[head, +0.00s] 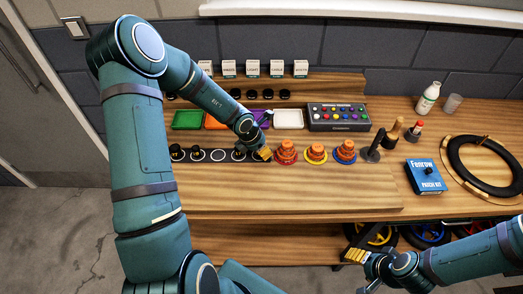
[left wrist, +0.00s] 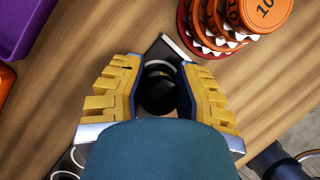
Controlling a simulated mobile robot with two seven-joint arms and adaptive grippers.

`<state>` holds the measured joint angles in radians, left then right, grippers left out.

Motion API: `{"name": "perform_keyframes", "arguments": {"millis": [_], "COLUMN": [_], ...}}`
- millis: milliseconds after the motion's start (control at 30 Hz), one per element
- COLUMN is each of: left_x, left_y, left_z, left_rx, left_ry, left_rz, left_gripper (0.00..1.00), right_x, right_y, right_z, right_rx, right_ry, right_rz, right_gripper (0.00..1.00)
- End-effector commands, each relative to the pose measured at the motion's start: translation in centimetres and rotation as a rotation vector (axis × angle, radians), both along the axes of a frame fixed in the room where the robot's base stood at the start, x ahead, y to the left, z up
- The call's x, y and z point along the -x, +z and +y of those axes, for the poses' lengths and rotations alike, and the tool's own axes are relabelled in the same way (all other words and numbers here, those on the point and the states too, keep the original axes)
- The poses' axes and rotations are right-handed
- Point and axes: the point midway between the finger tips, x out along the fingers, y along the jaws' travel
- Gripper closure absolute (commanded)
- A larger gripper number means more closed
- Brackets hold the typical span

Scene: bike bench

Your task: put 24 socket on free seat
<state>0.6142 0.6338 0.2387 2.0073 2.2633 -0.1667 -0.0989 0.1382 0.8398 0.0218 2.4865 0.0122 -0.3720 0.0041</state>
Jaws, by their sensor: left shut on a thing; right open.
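My left gripper (head: 263,154) is at the right end of a dark socket strip (head: 207,161) on the bench. In the left wrist view its yellow fingers are shut on a black round socket (left wrist: 158,92); no number is readable on it. The strip's end (left wrist: 168,47) shows beneath the socket; whether they touch I cannot tell. Black sockets (head: 177,153) stand on the strip's left part. A white-ringed seat (head: 218,155) in its middle looks empty. My right gripper (head: 354,256) is open and empty at the bench's front edge, low right.
Orange stacked cogs (head: 285,153) stand just right of my left gripper, with more stacks beyond. Colored trays (head: 187,120) and a grey button box (head: 338,117) lie behind. A blue patch kit box (head: 425,177) and a tire (head: 487,164) are at right. The bench front is clear.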

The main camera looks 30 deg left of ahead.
Motion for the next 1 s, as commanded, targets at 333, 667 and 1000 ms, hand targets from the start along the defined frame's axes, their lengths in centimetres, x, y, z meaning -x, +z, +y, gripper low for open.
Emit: {"name": "perform_keyframes", "arguments": {"millis": [333, 667, 1000], "left_x": [0.0, 0.0, 1.2], "left_y": [-0.2, -0.2, 3.5], "left_z": [0.0, 0.0, 0.7], "left_rx": [0.0, 0.0, 0.0], "left_ry": [0.002, 0.002, 0.005], "left_rz": [0.0, 0.0, -0.002], "left_gripper": [1.0, 0.45, 0.45], "right_x": [0.0, 0.0, 0.0], "right_y": [0.0, 0.0, 1.8], "right_z": [0.0, 0.0, -0.1], "right_rx": [0.0, 0.0, -0.003], "right_ry": [0.0, 0.001, 0.001], "right_rz": [0.0, 0.0, -0.002], "right_gripper": [0.4, 0.4, 0.4]}}
